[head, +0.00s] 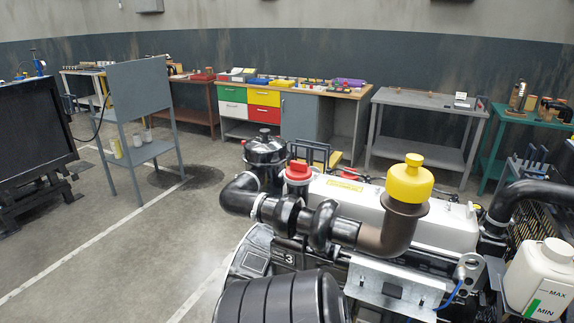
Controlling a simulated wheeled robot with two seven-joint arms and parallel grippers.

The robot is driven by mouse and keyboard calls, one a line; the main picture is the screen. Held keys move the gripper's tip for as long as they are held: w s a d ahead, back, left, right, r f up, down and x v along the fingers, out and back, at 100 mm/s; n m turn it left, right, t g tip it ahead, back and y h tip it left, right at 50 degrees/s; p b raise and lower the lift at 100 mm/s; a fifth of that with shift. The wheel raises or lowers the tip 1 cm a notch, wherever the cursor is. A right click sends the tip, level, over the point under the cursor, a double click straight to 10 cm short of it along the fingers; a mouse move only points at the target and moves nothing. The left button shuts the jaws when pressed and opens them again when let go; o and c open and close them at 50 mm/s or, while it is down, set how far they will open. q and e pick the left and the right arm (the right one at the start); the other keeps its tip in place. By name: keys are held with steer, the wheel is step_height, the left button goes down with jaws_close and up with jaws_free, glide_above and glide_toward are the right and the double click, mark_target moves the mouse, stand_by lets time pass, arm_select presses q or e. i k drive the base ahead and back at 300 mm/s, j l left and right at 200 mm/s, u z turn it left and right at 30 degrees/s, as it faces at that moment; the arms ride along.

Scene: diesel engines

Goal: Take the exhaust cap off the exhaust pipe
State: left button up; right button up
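The exhaust cap (410,179) is bright yellow, with a small round knob on top. It sits upright over the open end of the exhaust pipe (399,226), a brownish metal elbow that rises from the engine (432,222) on the right. The cap covers the pipe's mouth. Nothing touches the cap. Neither of my grippers shows in the head view, so I cannot see whether they are open or shut.
A red cap (298,171) stands left of the exhaust pipe. A white coolant tank (541,278) is at the lower right. A grey shelf stand (140,90) and workbenches (425,99) line the back.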

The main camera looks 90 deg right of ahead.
mark_target(409, 182)
steer(key=z, duration=3.45)
steer(key=k+j+z, duration=0.2)
steer(key=j, duration=0.2)
steer(key=j+z, duration=0.25)
steer(key=k+j+z, duration=0.2)
steer(key=j, duration=0.25)
steer(key=k+j+z, duration=0.2)
steer(key=j, duration=0.15)
steer(key=i, duration=0.1)
